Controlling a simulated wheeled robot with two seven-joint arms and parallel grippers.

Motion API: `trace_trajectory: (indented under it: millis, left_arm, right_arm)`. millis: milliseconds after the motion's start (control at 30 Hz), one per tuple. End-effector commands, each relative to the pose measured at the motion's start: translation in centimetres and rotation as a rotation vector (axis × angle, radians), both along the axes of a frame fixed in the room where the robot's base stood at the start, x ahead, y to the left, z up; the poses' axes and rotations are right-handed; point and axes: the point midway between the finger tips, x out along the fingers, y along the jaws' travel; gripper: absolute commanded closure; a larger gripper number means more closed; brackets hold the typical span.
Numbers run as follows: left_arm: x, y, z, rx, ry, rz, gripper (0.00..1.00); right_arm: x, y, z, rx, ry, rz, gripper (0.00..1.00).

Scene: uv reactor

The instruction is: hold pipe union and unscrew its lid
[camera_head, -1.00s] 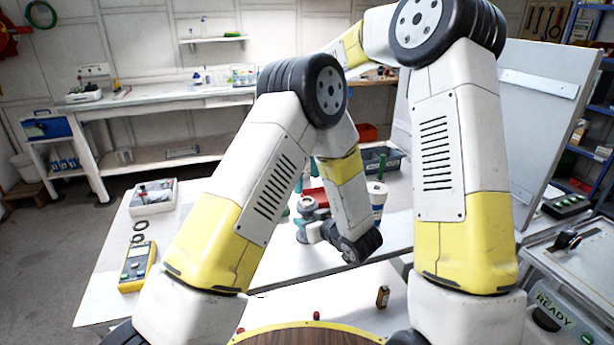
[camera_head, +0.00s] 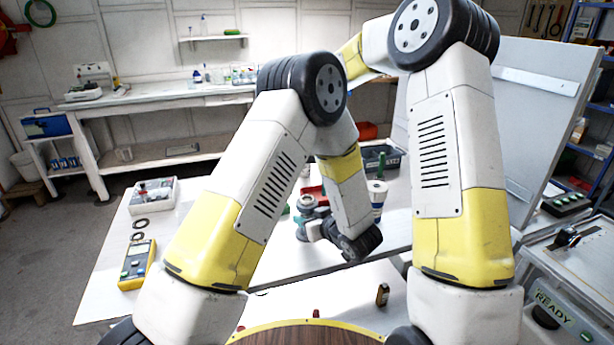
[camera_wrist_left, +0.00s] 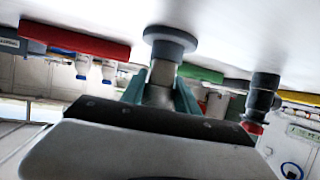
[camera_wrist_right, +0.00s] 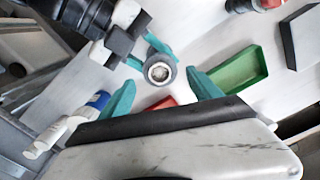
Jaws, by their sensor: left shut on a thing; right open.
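The pipe union (camera_head: 307,203) is a grey fitting with a round top, above the white table in the head view. My left gripper (camera_head: 304,228) is around it. In the left wrist view the teal fingers (camera_wrist_left: 160,92) are shut on the union's body, and its wide grey flange (camera_wrist_left: 170,40) sticks out past them. In the right wrist view the union's round end (camera_wrist_right: 160,70) faces the camera, with the left gripper's teal fingers behind it. My right gripper (camera_wrist_right: 162,88) is open and empty, its fingers on either side of the union's end, not touching it.
A green tray (camera_wrist_right: 238,70) and a red tray (camera_wrist_right: 163,103) lie close to the right gripper. A white-and-blue bottle (camera_wrist_right: 75,125) is to its left. On the table are a yellow meter (camera_head: 137,264), a white box (camera_head: 150,196) and a grey bin (camera_head: 384,158). A slanted panel (camera_head: 540,110) stands at right.

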Motion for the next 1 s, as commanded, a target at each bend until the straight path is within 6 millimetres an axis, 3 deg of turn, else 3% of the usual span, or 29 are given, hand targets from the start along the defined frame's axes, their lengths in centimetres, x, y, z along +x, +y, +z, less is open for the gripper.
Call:
trace_trajectory:
  millis: [100,300,667,1000]
  left_arm:
    - [0.0,0.0,0.0,0.0,-0.001,0.0,1.0]
    - [0.0,0.0,0.0,0.0,-0.001,0.0,1.0]
    - [0.0,0.0,0.0,0.0,-0.001,0.0,1.0]
    - [0.0,0.0,0.0,0.0,-0.001,0.0,1.0]
  right_arm:
    - [-0.1,0.0,-1.9,-0.001,0.003,0.002,0.27]
    - [0.0,0.0,-3.9,0.0,0.0,0.001,0.27]
    - [0.0,0.0,-4.3,0.0,0.0,0.002,0.29]
    - [0.0,0.0,-4.3,0.0,-0.001,0.002,0.93]
